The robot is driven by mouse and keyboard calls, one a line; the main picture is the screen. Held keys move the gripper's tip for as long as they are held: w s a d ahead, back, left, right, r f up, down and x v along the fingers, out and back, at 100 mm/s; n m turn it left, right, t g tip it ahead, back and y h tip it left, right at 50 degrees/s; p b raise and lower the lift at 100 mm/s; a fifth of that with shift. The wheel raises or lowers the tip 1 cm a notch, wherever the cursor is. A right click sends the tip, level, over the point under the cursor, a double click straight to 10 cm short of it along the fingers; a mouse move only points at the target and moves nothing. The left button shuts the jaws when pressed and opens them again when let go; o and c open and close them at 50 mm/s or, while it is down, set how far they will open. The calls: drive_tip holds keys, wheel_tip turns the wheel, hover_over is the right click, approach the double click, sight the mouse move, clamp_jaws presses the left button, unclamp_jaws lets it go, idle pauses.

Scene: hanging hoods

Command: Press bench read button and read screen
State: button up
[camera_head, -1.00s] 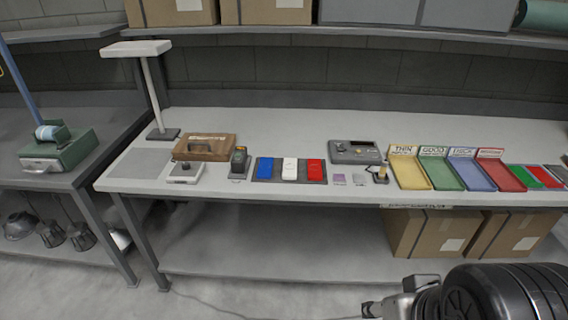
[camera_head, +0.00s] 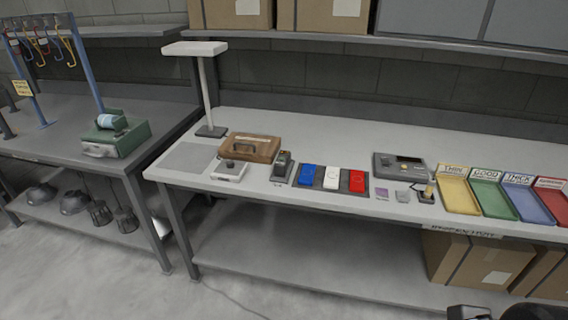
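A grey bench unit (camera_head: 398,167) with a small dark display and a few small controls on its top lies at the back of the light workbench (camera_head: 330,125). A white box with a dark knob (camera_head: 230,170) sits near the front edge. Which of these carries the read button is unclear, and no screen text is legible. My gripper (camera_head: 468,312) shows only as a dark piece at the bottom right edge, well away from the devices. Its fingers cannot be made out.
Yellow (camera_head: 459,194), green, blue and red labelled trays line the right. A brown case (camera_head: 250,147) and a white lamp stand (camera_head: 208,90) are at left. Blue, white and red blocks sit on a dark mat. Cardboard boxes are below. Floor in front is clear.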

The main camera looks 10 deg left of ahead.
clamp_jaws()
idle(1.4)
